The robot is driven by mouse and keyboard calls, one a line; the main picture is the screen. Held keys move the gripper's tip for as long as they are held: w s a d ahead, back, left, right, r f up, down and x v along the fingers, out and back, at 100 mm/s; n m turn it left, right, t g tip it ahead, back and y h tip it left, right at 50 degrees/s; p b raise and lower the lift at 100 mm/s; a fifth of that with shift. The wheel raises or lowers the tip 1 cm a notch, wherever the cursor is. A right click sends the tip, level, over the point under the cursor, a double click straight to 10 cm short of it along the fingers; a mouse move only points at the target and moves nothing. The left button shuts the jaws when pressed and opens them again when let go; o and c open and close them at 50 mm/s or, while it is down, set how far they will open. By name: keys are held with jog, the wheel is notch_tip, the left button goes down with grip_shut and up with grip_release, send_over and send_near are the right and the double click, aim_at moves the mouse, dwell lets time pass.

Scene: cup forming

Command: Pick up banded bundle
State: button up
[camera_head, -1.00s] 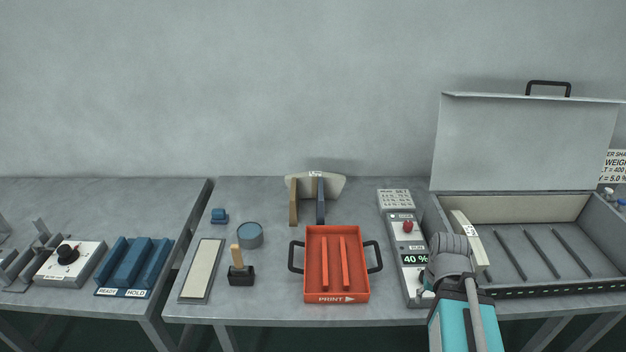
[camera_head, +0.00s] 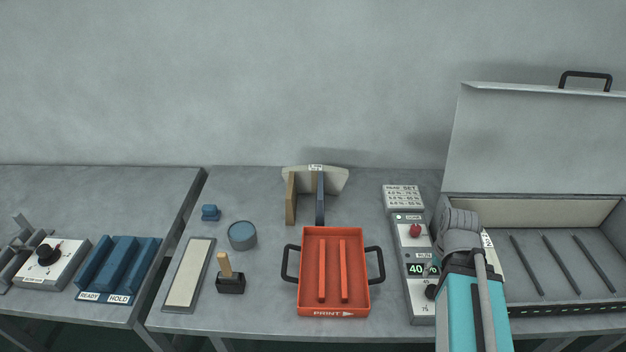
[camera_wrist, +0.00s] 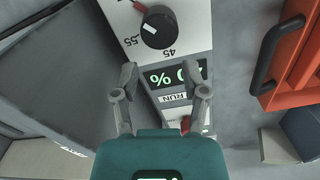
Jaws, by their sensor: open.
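No bundle is plainly marked as banded. A pale fan-shaped stack (camera_head: 301,177) with a small white label stands upright at the back of the middle table, between a brown and a blue upright.
A red tray (camera_head: 333,307) with black handles and two inner bars sits left of the panel. The lidded box (camera_head: 566,308) with dividers stands at right. A stamp (camera_head: 231,283), round tin (camera_head: 242,236) and flat pad (camera_head: 188,275) lie left. Bare tabletop lies between them.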

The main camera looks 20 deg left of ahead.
jog(key=shift+d, duration=0.35)
